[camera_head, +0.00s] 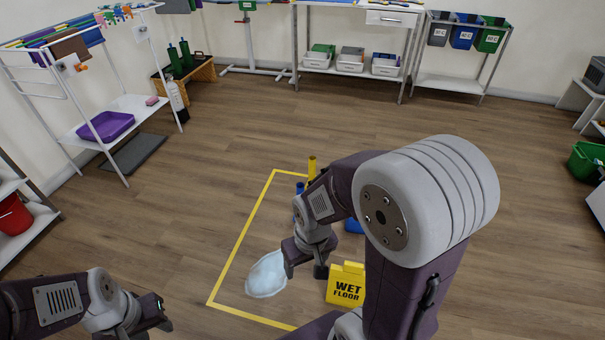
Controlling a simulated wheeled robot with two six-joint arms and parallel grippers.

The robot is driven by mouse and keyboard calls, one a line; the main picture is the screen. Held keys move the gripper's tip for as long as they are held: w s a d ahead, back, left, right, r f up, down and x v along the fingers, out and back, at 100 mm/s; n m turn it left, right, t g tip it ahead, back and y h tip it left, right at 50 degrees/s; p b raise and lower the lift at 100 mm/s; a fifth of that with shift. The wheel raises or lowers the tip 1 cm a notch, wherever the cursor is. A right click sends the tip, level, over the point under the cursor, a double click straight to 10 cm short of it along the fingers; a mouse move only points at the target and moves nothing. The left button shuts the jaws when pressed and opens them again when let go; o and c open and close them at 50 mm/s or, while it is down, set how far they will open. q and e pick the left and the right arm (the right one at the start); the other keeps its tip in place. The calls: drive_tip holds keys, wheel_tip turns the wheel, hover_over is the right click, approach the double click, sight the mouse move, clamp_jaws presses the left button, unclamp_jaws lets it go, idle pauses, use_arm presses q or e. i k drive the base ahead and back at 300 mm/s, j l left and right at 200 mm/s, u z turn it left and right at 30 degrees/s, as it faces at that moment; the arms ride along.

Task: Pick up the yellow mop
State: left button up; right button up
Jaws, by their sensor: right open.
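A yellow upright piece (312,166), perhaps the top of the yellow mop's handle, shows just behind my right arm. Its lower part is hidden by that arm. My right gripper (305,268) points down, open, with nothing seen between its fingers. It is nearer the camera than the yellow piece, beside a pale puddle. My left gripper (160,316) is at the lower left, far from the yellow piece. Its fingers are too unclear to tell open from shut.
Yellow tape (240,238) outlines a floor area with a pale puddle (267,275) and a yellow wet-floor sign (344,284). Blue items (299,188) stand partly behind my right arm. Shelves (130,105) and a bin rack (455,82) line the walls. Open wooden floor lies between.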

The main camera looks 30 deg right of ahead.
sight(312, 159)
drive_tip(key=i+j+z, duration=0.15)
drive_tip(key=i, duration=0.35)
drive_tip(key=i+j+z, duration=0.1)
drive_tip(key=i+j, duration=0.2)
drive_tip(key=i, duration=0.25)
drive_tip(key=i+j+z, duration=0.15)
drive_tip(key=i, duration=0.35)
drive_tip(key=i+j+z, duration=0.1)
drive_tip(key=i+j, duration=0.35)
drive_tip(key=i+l+z, duration=0.15)
drive_tip(key=i+l, duration=0.25)
drive_tip(key=i, duration=0.15)
drive_tip(key=i+l+z, duration=0.1)
drive_tip(key=i+l, duration=0.25)
drive_tip(key=i, duration=0.2)
